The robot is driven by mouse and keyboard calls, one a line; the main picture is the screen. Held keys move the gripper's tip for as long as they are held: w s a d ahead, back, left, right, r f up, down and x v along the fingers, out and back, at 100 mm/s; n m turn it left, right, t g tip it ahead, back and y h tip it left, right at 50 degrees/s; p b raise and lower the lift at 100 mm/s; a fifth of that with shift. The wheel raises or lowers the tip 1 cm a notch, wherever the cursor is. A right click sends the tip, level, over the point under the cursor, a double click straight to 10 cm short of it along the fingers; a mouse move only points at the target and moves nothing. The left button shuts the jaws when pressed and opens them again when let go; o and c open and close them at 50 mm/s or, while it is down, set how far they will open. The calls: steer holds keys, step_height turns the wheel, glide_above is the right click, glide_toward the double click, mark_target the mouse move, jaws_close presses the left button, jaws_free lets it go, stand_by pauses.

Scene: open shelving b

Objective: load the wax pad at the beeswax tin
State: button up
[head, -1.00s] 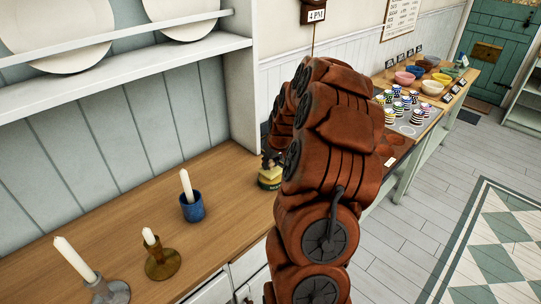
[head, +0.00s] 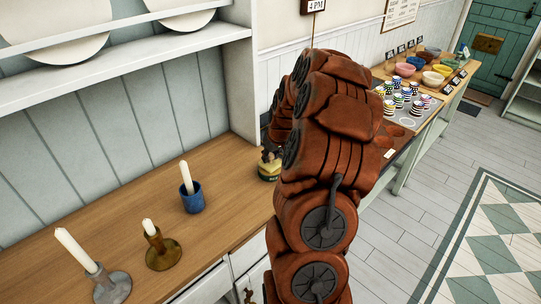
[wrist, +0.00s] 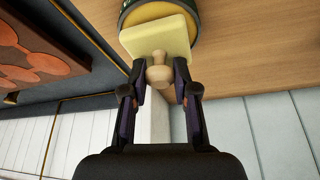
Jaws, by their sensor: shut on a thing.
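The wax pad is a pale yellow square block (wrist: 160,36) with a round wooden knob (wrist: 158,74). My gripper (wrist: 160,75) is shut on the knob, one dark finger on each side. The beeswax tin (wrist: 198,22), dark green with a yellow top, lies right behind the pad in the wrist view. The pad overlaps the tin's top; whether they touch I cannot tell.
A blue cup with a candle (head: 191,199), a brown candle holder (head: 163,254) and a grey one (head: 112,289) stand on the counter (head: 110,226) to the left. A shelf with plates hangs above. Striped cups (head: 405,96) and bowls (head: 433,77) stand farther right.

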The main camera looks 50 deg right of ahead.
mark_target(270, 155)
steer(key=shift+f+b, duration=0.35)
steer(key=shift+f, duration=0.1)
stand_by(0.5)
steer(key=shift+a+f+b, duration=0.1)
steer(key=shift+f+b, duration=0.05)
steer(key=shift+b, duration=0.4)
stand_by(2.4)
steer(key=shift+r+b, duration=0.45)
steer(key=shift+r, duration=3.15)
